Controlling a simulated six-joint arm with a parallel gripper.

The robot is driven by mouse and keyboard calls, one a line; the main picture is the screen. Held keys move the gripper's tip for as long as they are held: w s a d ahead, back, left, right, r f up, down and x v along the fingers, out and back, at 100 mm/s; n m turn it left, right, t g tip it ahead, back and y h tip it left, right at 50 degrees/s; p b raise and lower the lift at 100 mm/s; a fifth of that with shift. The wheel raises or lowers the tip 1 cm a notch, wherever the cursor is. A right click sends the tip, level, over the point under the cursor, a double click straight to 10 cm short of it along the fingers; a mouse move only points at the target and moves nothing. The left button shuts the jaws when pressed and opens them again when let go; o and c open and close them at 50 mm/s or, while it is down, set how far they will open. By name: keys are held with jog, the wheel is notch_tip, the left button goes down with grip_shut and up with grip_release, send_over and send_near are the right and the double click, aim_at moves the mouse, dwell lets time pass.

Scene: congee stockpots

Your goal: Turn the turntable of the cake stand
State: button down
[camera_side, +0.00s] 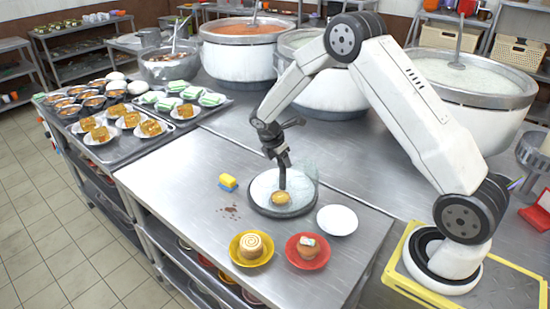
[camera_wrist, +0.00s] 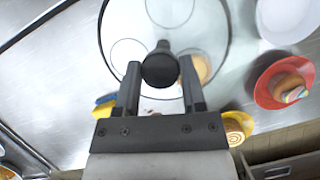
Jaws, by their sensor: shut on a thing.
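A small golden pastry (camera_side: 280,198) shows on the stand's near side. My gripper (camera_side: 283,158) is over the stand, pointing down. In the wrist view my gripper (camera_wrist: 160,68) is shut on a black round knob (camera_wrist: 160,69), one finger on each side. The stand's dark rim (camera_wrist: 101,45) circles behind the knob, and the pastry (camera_wrist: 202,70) is partly hidden by the right finger.
A white plate (camera_side: 337,220), a red plate (camera_side: 319,259) with a cake and a yellow plate (camera_side: 236,257) with a swirled cake stand in front. A yellow-and-blue sponge (camera_side: 228,182) and brown spots (camera_side: 229,211) are at left. Large pots (camera_side: 238,60) stand behind.

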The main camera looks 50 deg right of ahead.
jog(key=shift+n+t, duration=0.9)
jog(key=shift+n, duration=1.3)
jog(key=shift+s+n+t, duration=0.1)
jog(key=shift+n+t, duration=0.6)
jog(key=shift+n, duration=1.2)
jog(key=shift+n+t+y, duration=0.5)
jog(key=shift+n+t, duration=0.2)
jog(key=shift+n, duration=1.6)
jog(key=shift+s+n+t+y, duration=0.1)
jog(key=shift+n+t+y, duration=0.45)
jog(key=shift+n, duration=1.25)
jog(key=shift+c, duration=0.8)
grip_release()
jog(key=shift+r, duration=0.1)
